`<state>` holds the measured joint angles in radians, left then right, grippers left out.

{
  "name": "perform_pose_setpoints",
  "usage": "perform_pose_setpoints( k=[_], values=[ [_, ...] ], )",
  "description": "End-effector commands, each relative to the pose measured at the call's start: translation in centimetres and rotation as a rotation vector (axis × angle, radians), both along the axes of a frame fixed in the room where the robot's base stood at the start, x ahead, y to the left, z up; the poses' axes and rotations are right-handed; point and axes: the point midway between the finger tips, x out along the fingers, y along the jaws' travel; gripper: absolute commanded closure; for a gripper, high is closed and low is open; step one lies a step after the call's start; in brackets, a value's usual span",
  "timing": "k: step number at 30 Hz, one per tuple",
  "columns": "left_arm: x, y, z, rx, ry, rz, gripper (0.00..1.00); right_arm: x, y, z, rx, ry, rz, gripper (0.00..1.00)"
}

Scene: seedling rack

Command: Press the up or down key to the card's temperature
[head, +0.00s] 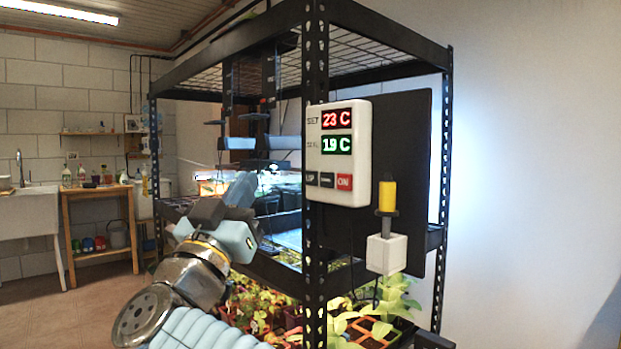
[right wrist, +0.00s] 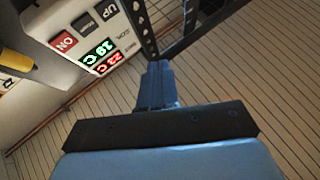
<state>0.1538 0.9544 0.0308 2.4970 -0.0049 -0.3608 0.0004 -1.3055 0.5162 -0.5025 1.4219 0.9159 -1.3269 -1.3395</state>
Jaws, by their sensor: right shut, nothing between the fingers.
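The white controller box (head: 345,165) hangs on the rack's front post. Its upper red display reads 23 C, beside the word SET, and its lower green display reads 19 C. Below them is a row of keys: the up key (head: 311,178), the dark down key (head: 327,180) and a red ON key (head: 344,182). The controller also shows turned around in the right wrist view (right wrist: 75,22). My right gripper (head: 246,184) is shut and empty, left of the controller and apart from the keys. Its closed fingers (right wrist: 155,84) show in the wrist view. I cannot make out a temperature card. My left gripper is out of view.
A black panel (head: 408,130) behind the controller carries a yellow-handled part (head: 387,195) over a white box (head: 386,254). The black rack post (head: 315,235) stands beside the controller. Seedlings (head: 385,300) fill the lower shelf. A sink (head: 28,215) and wooden bench are far left.

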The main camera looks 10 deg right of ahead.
Motion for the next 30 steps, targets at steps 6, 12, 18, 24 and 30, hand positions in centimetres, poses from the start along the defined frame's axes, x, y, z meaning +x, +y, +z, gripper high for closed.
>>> perform_pose_setpoints(
  k=[6,12,18,24,30],
  values=[
    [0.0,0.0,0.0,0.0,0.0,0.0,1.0,0.1,-0.1,-0.1,-0.001,0.001,0.0,1.0],
    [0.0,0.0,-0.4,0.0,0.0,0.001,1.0,1.1,-1.5,-0.2,-0.001,0.001,-0.001,1.0],
    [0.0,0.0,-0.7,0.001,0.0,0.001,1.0,2.8,-3.8,-0.2,-0.001,0.002,-0.001,1.0],
    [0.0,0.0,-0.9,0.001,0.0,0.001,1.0,4.3,-5.9,-0.1,0.0,0.001,-0.001,1.0],
    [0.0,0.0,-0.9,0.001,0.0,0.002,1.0,5.1,-6.9,-0.1,-0.001,0.001,0.0,1.0]
  ],
)
